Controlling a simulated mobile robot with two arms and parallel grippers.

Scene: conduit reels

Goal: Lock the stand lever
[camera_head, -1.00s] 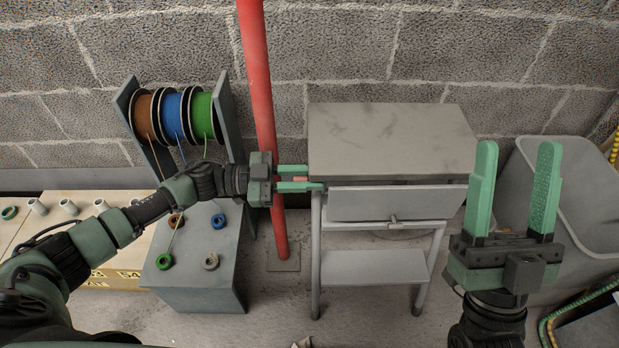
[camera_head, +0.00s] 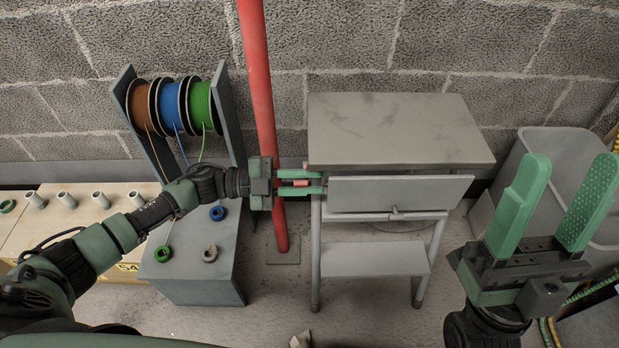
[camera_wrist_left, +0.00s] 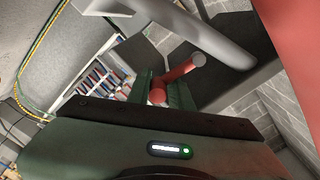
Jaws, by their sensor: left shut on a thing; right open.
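The stand (camera_head: 372,263) is a grey metal frame with a flat top (camera_head: 400,130) and an upright front panel (camera_head: 400,194), against the wall right of centre. Its lever is a short red bar (camera_head: 301,184) at the left side, mostly hidden by my fingers in the head view. The left wrist view shows the red lever (camera_wrist_left: 180,76) between the fingers, beside a grey tube. My left gripper (camera_head: 300,182) is shut on the lever. My right gripper (camera_head: 568,185) is open and empty, raised in front of the grey bin at the right.
A red pipe (camera_head: 262,110) rises just left of the stand. A reel rack (camera_head: 228,125) with brown, blue and green reels (camera_head: 203,105) stands further left, above a grey box (camera_head: 200,290). A grey bin (camera_head: 560,145) is at the right. Floor is clear before the stand.

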